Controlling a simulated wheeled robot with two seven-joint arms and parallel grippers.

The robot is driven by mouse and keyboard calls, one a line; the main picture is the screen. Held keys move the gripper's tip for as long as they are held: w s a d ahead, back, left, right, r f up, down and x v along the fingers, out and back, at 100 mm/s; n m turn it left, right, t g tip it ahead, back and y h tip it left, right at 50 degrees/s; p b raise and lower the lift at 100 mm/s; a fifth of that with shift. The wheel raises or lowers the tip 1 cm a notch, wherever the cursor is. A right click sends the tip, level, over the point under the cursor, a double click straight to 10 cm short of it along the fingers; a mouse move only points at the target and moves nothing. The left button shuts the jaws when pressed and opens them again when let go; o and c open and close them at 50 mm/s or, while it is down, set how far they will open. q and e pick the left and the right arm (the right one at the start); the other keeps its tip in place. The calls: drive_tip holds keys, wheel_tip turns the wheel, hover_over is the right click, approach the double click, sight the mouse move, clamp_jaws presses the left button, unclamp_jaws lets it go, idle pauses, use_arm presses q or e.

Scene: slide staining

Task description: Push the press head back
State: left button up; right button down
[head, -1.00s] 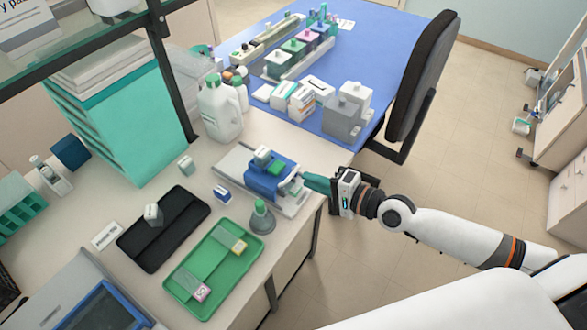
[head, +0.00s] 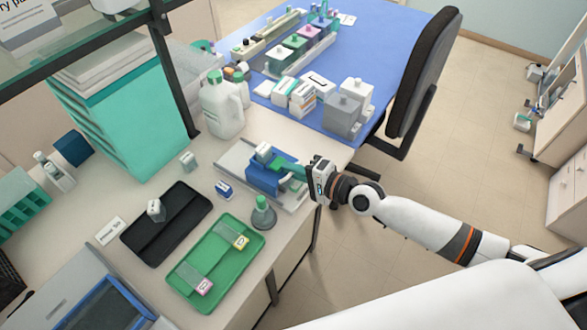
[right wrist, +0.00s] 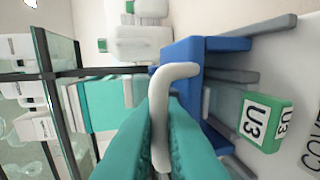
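The press (head: 265,180), a blue body on a grey base plate, stands near the counter's right edge. A pale bent handle (right wrist: 160,120) shows in the right wrist view beside the blue press body (right wrist: 195,58). My right gripper (head: 290,169) reaches in from the right, its teal fingers at the right side of the blue body. In the right wrist view the teal fingers (right wrist: 161,105) lie on both sides of the handle, which hides the gap between them. I cannot tell whether they grip it. My left gripper is not in view.
A green block marked U3 (right wrist: 262,122) lies close right of the fingers. A green-capped bottle (head: 263,213), green tray (head: 190,270) and black tray (head: 140,240) stand in front and left. A white jug (head: 221,110) stands behind. Free floor lies right of the counter.

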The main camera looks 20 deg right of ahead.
sight(268, 156)
drive_tip(key=x, duration=0.3)
drive_tip(key=r+x, duration=0.1)
drive_tip(key=x, duration=0.1)
drive_tip(key=r+x, duration=0.1)
drive_tip(key=x, duration=0.2)
drive_tip(key=shift+w+a+f, duration=0.2)
drive_tip(key=shift+w+a, duration=0.15)
drive_tip(key=shift+w, duration=0.15)
drive_tip(key=shift+r, duration=0.1)
drive_tip(key=c, duration=1.9)
unclamp_jaws()
drive_tip(key=b+v, duration=0.1)
drive_tip(key=v, duration=0.9)
drive_tip(key=shift+s+d+b, duration=0.25)
drive_tip(key=shift+s+b, duration=0.1)
drive_tip(key=shift+s+d+r, duration=0.2)
drive_tip(key=shift+s+d, duration=0.15)
drive_tip(key=shift+s, duration=0.1)
